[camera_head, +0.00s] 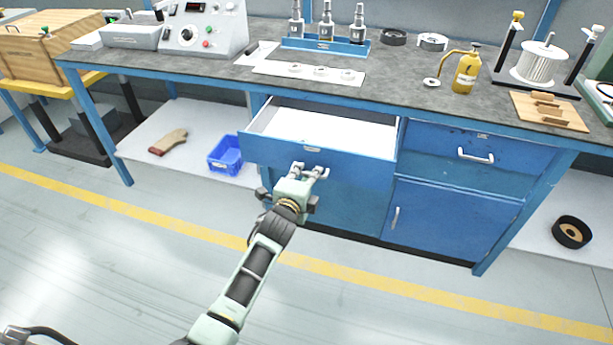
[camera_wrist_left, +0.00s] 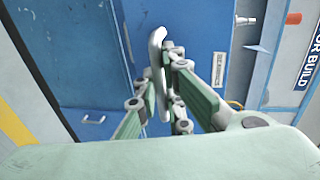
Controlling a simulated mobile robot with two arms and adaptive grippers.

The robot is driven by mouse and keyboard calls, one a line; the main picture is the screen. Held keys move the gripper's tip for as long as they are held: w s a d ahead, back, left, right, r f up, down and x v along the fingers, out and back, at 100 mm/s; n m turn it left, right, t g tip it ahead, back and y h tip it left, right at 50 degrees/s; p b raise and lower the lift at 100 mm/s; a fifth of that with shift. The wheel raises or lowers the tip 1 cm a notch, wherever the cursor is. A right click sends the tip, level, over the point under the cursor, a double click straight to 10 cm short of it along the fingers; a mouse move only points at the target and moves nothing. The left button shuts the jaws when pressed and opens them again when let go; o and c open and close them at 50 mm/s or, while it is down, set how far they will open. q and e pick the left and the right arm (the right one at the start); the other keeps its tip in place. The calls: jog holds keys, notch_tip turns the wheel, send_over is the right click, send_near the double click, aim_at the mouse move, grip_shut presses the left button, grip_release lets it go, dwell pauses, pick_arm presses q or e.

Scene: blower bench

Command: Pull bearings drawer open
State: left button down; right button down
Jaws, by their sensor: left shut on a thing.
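The bearings drawer (camera_head: 270,155) is the blue upper-left drawer under the bench. It stands pulled out, and its pale inside shows bare. A label on its front shows in the left wrist view (camera_wrist_left: 219,70). My left gripper (camera_head: 311,171) is at the front of this drawer, shut on its pale bar handle (camera_wrist_left: 156,48). The fingers also show around the handle in the left wrist view (camera_wrist_left: 172,75); they cover part of it. My right gripper does not show.
A second blue drawer (camera_head: 450,146) and a cupboard door (camera_head: 455,215), both shut, are to the right. A blue crate (camera_head: 225,156) and a brown-handled brush (camera_head: 168,141) lie on the lower shelf at left. The bench top holds several tools. The floor in front is clear.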

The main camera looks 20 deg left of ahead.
pick_arm(q)
jog(key=c, duration=2.1)
grip_release()
jog(key=s, duration=0.4)
jog(key=s+r, duration=0.1)
jog(key=s, duration=0.2)
jog(key=s+r, duration=0.1)
jog(key=s, duration=0.3)
jog(key=shift+s+a+r, duration=0.1)
jog(key=shift+s+a, duration=0.1)
jog(key=shift+s, duration=0.15)
